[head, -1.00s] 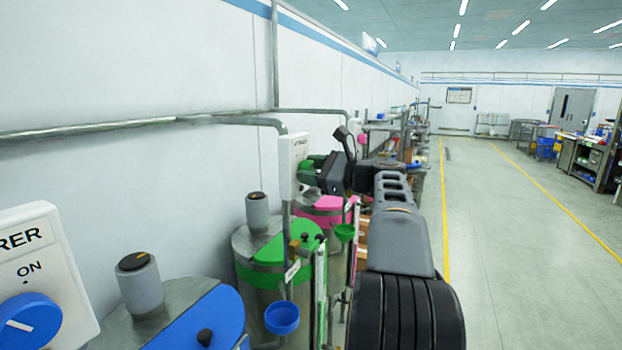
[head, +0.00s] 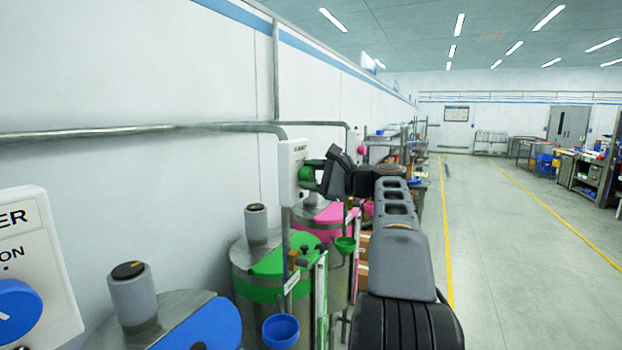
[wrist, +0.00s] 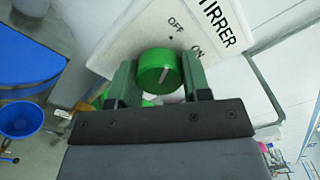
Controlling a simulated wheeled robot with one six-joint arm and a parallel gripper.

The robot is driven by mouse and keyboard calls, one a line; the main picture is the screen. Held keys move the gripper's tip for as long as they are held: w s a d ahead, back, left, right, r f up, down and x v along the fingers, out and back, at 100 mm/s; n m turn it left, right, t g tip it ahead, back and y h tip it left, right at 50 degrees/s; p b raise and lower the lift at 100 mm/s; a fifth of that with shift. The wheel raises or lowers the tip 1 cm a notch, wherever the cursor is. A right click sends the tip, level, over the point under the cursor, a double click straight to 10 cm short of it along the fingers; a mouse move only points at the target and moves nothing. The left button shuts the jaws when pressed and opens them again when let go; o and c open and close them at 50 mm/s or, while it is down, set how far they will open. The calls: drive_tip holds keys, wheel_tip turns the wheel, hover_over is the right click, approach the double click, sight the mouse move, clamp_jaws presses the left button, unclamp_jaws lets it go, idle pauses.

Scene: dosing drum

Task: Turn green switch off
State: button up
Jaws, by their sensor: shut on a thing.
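The green switch is a round green knob (wrist: 158,71) with a white pointer line, on a white panel (wrist: 135,35) marked STIRRER, OFF and ON. In the wrist view my gripper (wrist: 160,80) has one finger on each side of the knob, shut on it. The pointer line slants up and to the right; I cannot tell exactly which mark it meets. In the head view the panel (head: 291,160) is seen edge-on above the green-lidded drum (head: 262,290), with my gripper (head: 308,177) at its right face. The fingers partly hide the knob there.
A blue-lidded drum (head: 205,325) and a white panel with a blue knob (head: 15,310) are at near left. A pink-lidded drum (head: 318,212) stands beyond the green one. Blue (head: 281,331) and green (head: 345,245) funnels stick out. Open floor (head: 520,270) lies right.

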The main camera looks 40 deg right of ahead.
idle(0.3)
drive_tip(key=o, duration=0.9)
drive_tip(key=shift+o, duration=0.2)
drive_tip(key=b+v, duration=0.1)
drive_tip(key=v, duration=1.3)
drive_tip(key=shift+b, duration=0.35)
drive_tip(key=shift+w, duration=0.15)
